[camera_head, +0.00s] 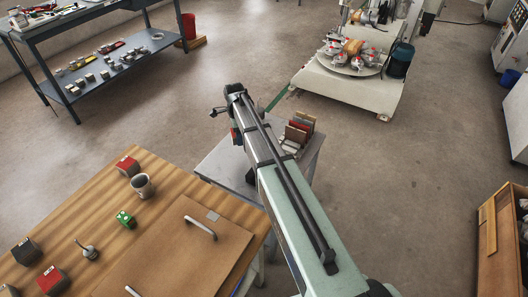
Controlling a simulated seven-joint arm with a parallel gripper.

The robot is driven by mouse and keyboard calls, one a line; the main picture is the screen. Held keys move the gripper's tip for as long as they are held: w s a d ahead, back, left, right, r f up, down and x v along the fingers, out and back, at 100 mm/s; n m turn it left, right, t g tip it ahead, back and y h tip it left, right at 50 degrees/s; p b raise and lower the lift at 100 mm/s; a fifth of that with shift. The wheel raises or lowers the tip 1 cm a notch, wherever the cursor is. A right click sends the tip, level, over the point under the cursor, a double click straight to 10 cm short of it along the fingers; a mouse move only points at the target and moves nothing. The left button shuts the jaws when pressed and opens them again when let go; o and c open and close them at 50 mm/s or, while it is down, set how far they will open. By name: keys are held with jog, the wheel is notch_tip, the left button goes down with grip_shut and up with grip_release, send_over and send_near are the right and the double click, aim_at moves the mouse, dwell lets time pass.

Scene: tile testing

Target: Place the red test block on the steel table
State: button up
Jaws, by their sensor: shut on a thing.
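My gripper (234,124) is at the far end of my arm, above the left side of the steel table (218,165). Its jaws are mostly hidden by my wrist. A small part of the red test block (234,137) shows just below my wrist, and my gripper is shut on it. The arm hides much of the grey tabletop. I cannot tell how high the block is above it.
Tiles (299,131) stand upright on the steel table, right of my arm. A machine (352,75) stands behind.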

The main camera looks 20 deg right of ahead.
aim_at(244, 157)
jog(key=shift+s+d+f, duration=0.35)
jog(key=shift+s+d, duration=0.1)
jog(key=shift+d, duration=0.3)
jog(key=shift+s+a+f, duration=0.1)
jog(key=shift+s+f, duration=0.05)
jog(key=shift+s, duration=0.15)
jog(key=shift+w+f, duration=0.1)
jog(key=shift+w, duration=0.35)
jog(key=shift+f, duration=4.85)
jog(key=shift+f, duration=0.1)
jog(key=o, duration=1.3)
jog(key=shift+o, duration=0.2)
notch_tip(244, 157, up, 12)
jog(key=shift+r, duration=0.1)
